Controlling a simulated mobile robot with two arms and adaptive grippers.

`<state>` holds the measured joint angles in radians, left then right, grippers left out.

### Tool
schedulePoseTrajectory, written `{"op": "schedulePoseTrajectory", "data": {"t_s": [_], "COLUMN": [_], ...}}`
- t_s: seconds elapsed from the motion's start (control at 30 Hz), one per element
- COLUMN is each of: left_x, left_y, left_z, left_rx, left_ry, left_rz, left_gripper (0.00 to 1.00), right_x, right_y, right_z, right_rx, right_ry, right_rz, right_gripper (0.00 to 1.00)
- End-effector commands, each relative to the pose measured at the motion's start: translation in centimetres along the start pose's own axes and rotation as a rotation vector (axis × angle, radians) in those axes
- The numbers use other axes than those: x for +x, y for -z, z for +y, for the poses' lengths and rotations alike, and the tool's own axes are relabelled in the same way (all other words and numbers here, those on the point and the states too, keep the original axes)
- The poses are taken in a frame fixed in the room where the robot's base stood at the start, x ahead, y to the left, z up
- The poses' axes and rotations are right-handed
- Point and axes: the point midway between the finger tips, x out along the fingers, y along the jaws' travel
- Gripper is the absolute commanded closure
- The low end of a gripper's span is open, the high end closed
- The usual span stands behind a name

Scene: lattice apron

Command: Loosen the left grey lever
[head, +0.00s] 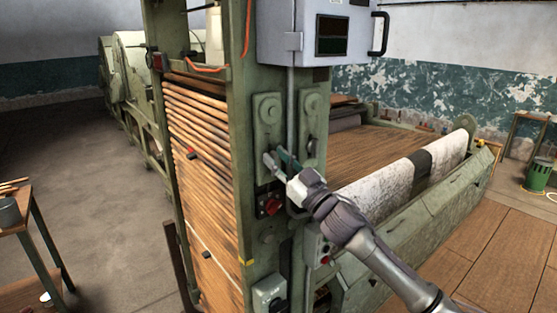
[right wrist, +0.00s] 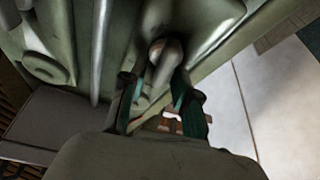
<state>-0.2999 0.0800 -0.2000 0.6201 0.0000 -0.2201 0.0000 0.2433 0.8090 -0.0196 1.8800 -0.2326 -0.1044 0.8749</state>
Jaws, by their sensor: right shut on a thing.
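The left grey lever (head: 269,159) stands out from the left green plate on the machine's post. My right gripper (head: 281,160) reaches it from the right and is shut on it. In the right wrist view, the lever (right wrist: 164,57) runs between the two dark teal fingers (right wrist: 162,106), its rounded end near their tips. The fingers hide part of the lever in the head view. The right plate (head: 311,105) is beside it, past a vertical pipe; its lever is partly hidden. My left gripper is not in view.
A red rotary switch (head: 270,205) is just below the gripper. A grey cabinet (head: 285,30) overhangs the plates. The vertical pipe (head: 291,95) runs close between them. A white roll (head: 380,185) lies beyond my right arm. A small table (head: 25,220) stands at the far left.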

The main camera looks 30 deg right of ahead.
Motion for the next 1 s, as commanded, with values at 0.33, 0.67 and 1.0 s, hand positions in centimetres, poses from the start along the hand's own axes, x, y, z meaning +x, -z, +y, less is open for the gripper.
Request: {"op": "schedulePoseTrajectory", "data": {"t_s": [0.33,0.67,1.0], "left_x": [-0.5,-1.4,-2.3], "left_y": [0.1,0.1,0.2], "left_z": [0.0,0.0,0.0], "left_rx": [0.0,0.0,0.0], "left_ry": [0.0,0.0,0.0], "left_rz": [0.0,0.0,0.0], "left_gripper": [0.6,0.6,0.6], "right_x": [-0.1,-0.1,-0.2], "right_y": [-0.3,-0.4,-0.6], "right_z": [-0.3,-0.5,-0.7], "right_rx": [-0.3,-0.574,-0.76], "right_ry": [0.127,0.242,0.32], "right_rz": [-0.009,-0.009,-0.008], "right_gripper": [1.0,1.0,1.0]}}
